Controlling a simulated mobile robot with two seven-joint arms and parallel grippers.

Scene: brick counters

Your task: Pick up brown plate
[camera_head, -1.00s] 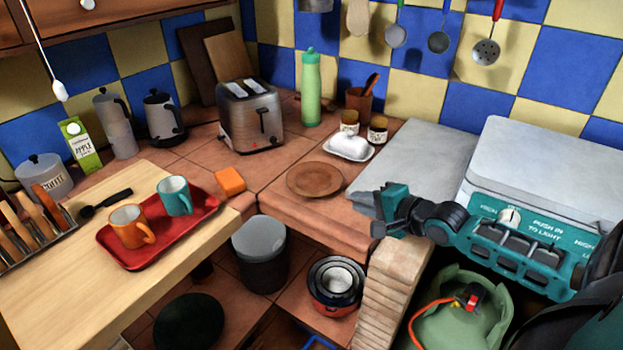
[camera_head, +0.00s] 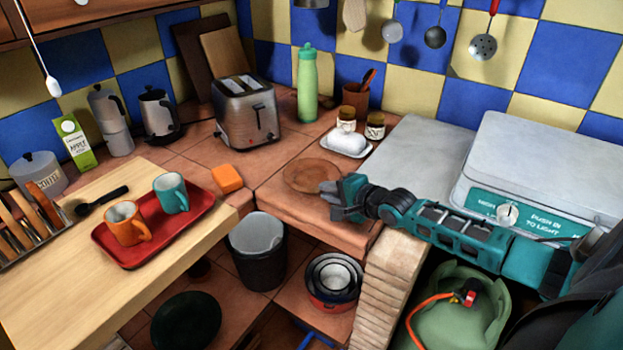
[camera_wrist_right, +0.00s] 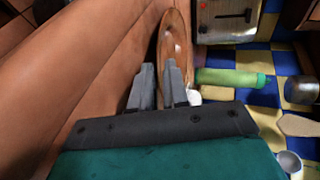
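I cannot tell whether the fingers touch the rim. My left gripper is out of view.
A toaster (camera_head: 247,112) stands behind the plate, and the butter dish (camera_head: 345,145) with two jars lies to its right. An orange sponge (camera_head: 227,178) is on the left. The counter's front edge (camera_head: 318,230) is close below my right gripper. A grey hob (camera_head: 420,155) lies right.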

